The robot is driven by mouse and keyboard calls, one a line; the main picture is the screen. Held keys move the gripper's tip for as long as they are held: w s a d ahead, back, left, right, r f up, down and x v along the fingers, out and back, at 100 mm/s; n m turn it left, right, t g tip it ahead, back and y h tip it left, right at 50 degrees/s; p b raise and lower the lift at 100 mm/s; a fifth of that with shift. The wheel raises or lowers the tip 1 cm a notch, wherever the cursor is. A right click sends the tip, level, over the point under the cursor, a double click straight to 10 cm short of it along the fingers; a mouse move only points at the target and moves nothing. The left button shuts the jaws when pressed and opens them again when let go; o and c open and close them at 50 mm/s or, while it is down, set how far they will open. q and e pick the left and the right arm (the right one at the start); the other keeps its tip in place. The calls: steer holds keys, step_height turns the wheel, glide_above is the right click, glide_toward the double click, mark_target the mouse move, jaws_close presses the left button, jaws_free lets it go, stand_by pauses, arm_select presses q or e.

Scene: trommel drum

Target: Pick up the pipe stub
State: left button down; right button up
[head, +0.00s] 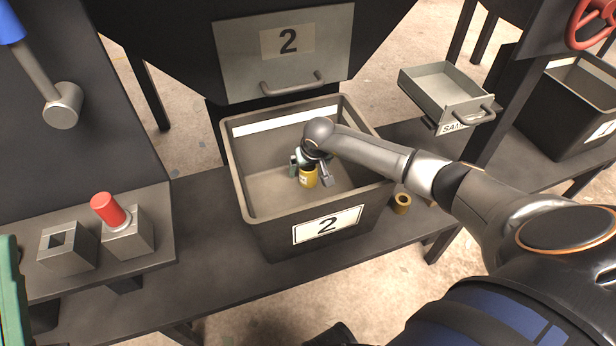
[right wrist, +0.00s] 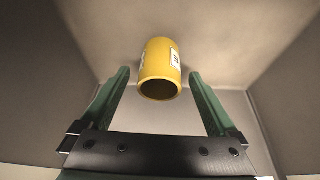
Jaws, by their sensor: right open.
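The pipe stub is a short yellow hollow tube with a white label (head: 308,178). It is inside the grey bin marked 2 (head: 327,226), near the middle. In the right wrist view the pipe stub (right wrist: 160,66) has its open end facing the camera. My right gripper (head: 310,170) reaches down into the bin and is open. In the wrist view its green fingers (right wrist: 160,78) are on either side of the stub, with a visible gap on both sides. My left gripper is not in view.
The bin walls surround my right gripper. A hopper panel marked 2 (head: 283,50) with a handle is behind the bin. A brass-coloured ring (head: 402,203) sits on the bench to the right. A sample drawer (head: 447,95) and another dark bin (head: 570,115) are farther right.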

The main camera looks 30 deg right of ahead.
steer(key=shift+x, duration=1)
steer(key=c, duration=1.4)
steer(key=shift+r, duration=0.2)
